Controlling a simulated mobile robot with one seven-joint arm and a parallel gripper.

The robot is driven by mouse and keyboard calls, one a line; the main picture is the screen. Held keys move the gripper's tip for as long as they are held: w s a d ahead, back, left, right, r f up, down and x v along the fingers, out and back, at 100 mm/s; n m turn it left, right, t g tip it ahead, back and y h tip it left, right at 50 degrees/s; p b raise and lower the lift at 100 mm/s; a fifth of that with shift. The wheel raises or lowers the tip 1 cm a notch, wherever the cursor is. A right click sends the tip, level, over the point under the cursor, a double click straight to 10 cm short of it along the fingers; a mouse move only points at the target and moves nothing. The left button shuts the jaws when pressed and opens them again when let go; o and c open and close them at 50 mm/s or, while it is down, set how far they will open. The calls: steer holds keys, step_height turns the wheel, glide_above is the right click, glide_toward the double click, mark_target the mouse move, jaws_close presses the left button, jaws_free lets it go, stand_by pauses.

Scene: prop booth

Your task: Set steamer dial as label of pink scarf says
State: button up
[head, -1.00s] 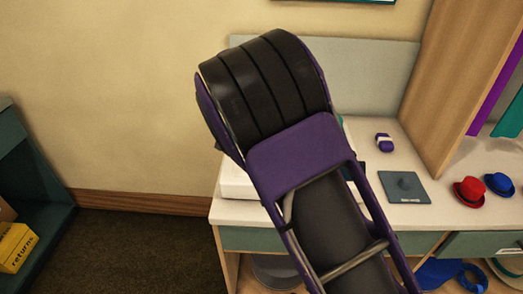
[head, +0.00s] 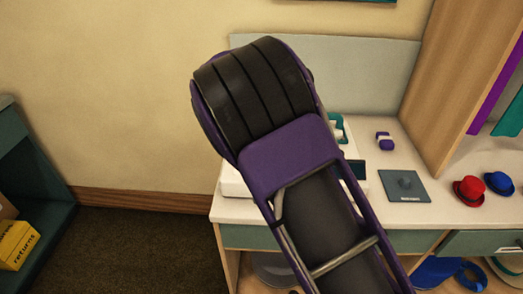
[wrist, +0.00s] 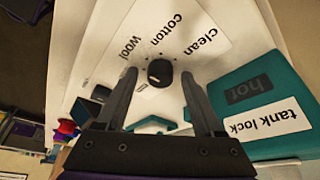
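The steamer (head: 232,182) is a white unit on the counter, mostly hidden behind my arm in the head view. In the wrist view its white panel (wrist: 225,62) carries a round black dial (wrist: 160,72) with "wool", "cotton" and "clean" printed around it. I cannot tell for sure which word the dial points to. My gripper (wrist: 159,77) is open, with one finger on each side of the dial and a gap visible on both sides. The gripper is hidden in the head view. No pink scarf or scarf label shows.
A teal part marked "hot" and "tank lock" (wrist: 268,122) is close on the right of the dial. The counter holds a small purple item (head: 385,141), a dark plate (head: 404,186), a red hat (head: 468,189) and a blue hat (head: 498,184). A wooden partition (head: 458,80) rises behind.

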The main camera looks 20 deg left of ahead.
steer(key=p+v, duration=0.1)
steer(key=v, duration=1.6)
steer(key=shift+s+r+p, duration=0.2)
steer(key=shift+p, duration=0.2)
